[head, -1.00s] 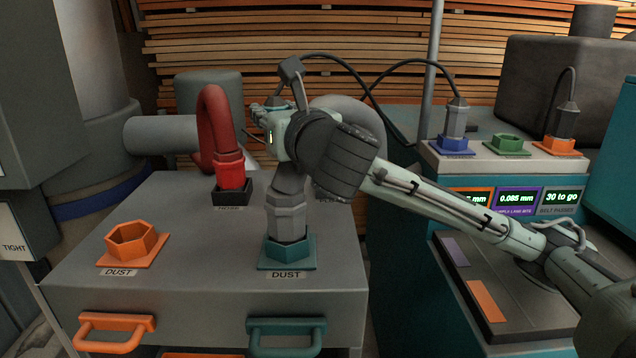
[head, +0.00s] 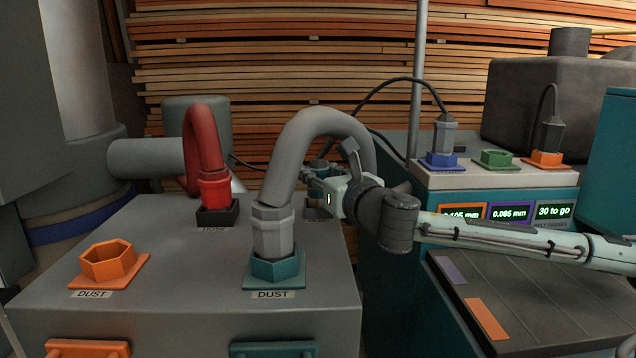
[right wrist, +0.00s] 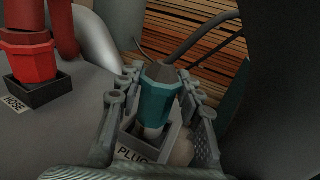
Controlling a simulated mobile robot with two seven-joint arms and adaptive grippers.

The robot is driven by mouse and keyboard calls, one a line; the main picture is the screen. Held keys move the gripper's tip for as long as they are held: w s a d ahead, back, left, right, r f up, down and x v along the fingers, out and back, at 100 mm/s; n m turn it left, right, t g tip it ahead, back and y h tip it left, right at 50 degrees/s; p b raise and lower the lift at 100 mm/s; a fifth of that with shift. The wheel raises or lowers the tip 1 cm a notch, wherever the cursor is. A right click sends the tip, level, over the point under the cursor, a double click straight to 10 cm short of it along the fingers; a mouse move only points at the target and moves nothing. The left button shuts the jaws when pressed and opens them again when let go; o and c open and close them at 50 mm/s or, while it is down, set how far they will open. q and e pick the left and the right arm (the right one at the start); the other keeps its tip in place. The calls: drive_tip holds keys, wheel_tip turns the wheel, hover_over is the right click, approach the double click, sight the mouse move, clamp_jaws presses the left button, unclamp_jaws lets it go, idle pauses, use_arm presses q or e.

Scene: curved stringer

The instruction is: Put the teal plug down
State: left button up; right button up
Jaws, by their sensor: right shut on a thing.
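The teal plug (right wrist: 158,100) is between the fingers of my right gripper (right wrist: 157,92) in the right wrist view. The gripper is shut on it. A dark cable runs up from its grey top. Its pale lower tip points down at the dark square holder (right wrist: 128,146) labelled PLUG; I cannot tell whether it rests on the holder's floor. In the head view my right gripper (head: 314,180) is at the cabinet's back right, behind the thick grey hose, which partly hides the holder. The plug is not clear there. My left gripper is not in view.
The grey hose (head: 285,160) stands in the teal hexagonal DUST socket (head: 274,272). An empty orange socket (head: 108,262) is at left. A red hose (head: 213,185) stands in a dark holder behind. The machine at right carries blue, green and orange sockets (head: 497,158).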

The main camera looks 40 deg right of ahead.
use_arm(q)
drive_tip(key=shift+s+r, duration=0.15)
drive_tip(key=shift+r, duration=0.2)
use_arm(e)
drive_tip(key=shift+f, duration=0.4)
drive_tip(key=shift+f, duration=0.1)
drive_tip(key=o, duration=1.2)
drive_tip(key=shift+f, duration=0.1)
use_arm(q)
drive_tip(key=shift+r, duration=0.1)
